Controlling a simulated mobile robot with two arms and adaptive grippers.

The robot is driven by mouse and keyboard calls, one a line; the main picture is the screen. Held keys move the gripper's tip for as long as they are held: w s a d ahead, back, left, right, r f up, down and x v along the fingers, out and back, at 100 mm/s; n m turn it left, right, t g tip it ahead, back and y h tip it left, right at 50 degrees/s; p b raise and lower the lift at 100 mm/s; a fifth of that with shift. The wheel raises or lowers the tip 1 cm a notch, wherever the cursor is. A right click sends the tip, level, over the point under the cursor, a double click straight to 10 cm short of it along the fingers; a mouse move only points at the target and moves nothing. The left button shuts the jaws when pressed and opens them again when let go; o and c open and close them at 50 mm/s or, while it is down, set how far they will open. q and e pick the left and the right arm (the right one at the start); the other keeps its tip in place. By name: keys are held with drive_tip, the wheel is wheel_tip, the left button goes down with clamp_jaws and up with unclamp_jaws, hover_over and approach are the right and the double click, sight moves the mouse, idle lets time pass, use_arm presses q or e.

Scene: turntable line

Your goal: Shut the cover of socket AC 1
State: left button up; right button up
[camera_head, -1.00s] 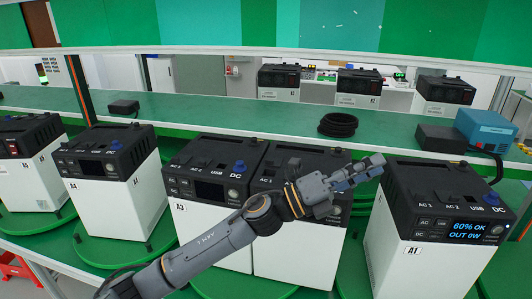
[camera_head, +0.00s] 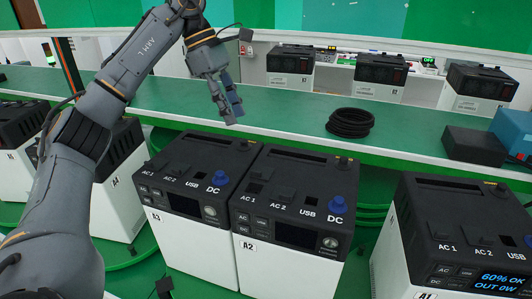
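Power station A2 (camera_head: 297,214) stands in the middle on the turntable line. Its AC 1 socket (camera_head: 255,188) shows as a dark square, and a small black flap (camera_head: 267,173) seems to stand up behind it. Its AC 2 cover (camera_head: 284,194) looks flat and shut. Station A3 (camera_head: 194,205) stands to its left, and station A1 (camera_head: 450,240) to the right with a lit screen. My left gripper (camera_head: 234,117) is above and behind A3 and A2, pointing down, apart from both. Its fingers look close together and empty. My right gripper is not in view.
A blue knob (camera_head: 338,205) sits by the DC socket of A2. A coil of black cable (camera_head: 350,122) lies on the green bench behind. A black box (camera_head: 474,146) is at the right. Several more stations stand at the left and back.

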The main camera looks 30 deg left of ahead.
use_arm(q)
drive_tip(key=s+f, duration=0.1)
drive_tip(key=s, duration=0.1)
drive_tip(key=b, duration=0.2)
approach(255, 171)
wheel_tip(255, 171, down, 3)
drive_tip(key=d+f, duration=0.1)
drive_tip(key=d+f+p, duration=0.1)
drive_tip(key=f, duration=0.1)
drive_tip(key=shift+w+d, duration=0.15)
drive_tip(key=shift+w, duration=0.2)
drive_tip(key=shift+s+d+f, duration=0.1)
drive_tip(key=shift+d+f, duration=0.05)
drive_tip(key=shift+f, duration=0.3)
drive_tip(key=shift+d+f, duration=0.15)
drive_tip(key=shift+f, duration=0.05)
clamp_jaws()
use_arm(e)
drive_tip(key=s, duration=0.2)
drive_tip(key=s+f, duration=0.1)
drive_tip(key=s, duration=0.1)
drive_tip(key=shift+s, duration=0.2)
